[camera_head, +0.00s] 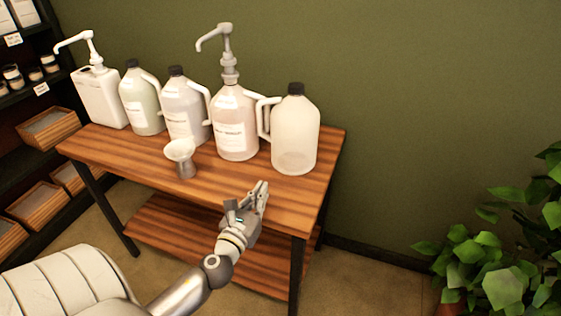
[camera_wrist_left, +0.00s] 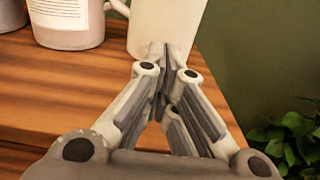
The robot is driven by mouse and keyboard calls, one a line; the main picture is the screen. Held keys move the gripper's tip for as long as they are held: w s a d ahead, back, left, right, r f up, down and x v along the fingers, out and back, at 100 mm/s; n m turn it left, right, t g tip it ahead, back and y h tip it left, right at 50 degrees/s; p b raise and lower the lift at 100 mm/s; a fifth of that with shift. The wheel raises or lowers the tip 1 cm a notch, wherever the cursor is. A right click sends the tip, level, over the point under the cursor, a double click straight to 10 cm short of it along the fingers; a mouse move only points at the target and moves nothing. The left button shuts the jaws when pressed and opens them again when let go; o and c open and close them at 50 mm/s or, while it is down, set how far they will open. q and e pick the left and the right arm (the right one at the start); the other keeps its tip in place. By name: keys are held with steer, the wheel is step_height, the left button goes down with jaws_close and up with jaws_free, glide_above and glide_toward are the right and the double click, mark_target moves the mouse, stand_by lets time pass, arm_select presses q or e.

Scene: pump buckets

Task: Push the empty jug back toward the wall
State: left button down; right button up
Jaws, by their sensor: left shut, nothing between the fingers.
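The empty jug (camera_head: 296,135) is a clear, whitish plastic jug with a black cap and a side handle, standing upright at the right end of the wooden table (camera_head: 120,148). Its lower part also shows in the left wrist view (camera_wrist_left: 160,28), straight ahead of the fingers. My left gripper (camera_head: 262,190) is shut and empty, over the table's front right part, in front of the jug. In the left wrist view its fingertips (camera_wrist_left: 160,65) overlap the jug's base; I cannot tell whether they touch it. My right gripper is not in view.
A pinkish jug with a pump (camera_head: 236,120) stands just left of the empty jug. More jugs stand further left, with a small funnel (camera_head: 182,158) in front. The green wall (camera_head: 420,110) is behind the table. A leafy plant (camera_head: 500,260) is at the right.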

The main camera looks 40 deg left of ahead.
mark_target(284, 155)
arm_select(q)
steer(key=p+x, duration=0.1)
steer(key=x, duration=1.3)
steer(key=shift+p, duration=0.3)
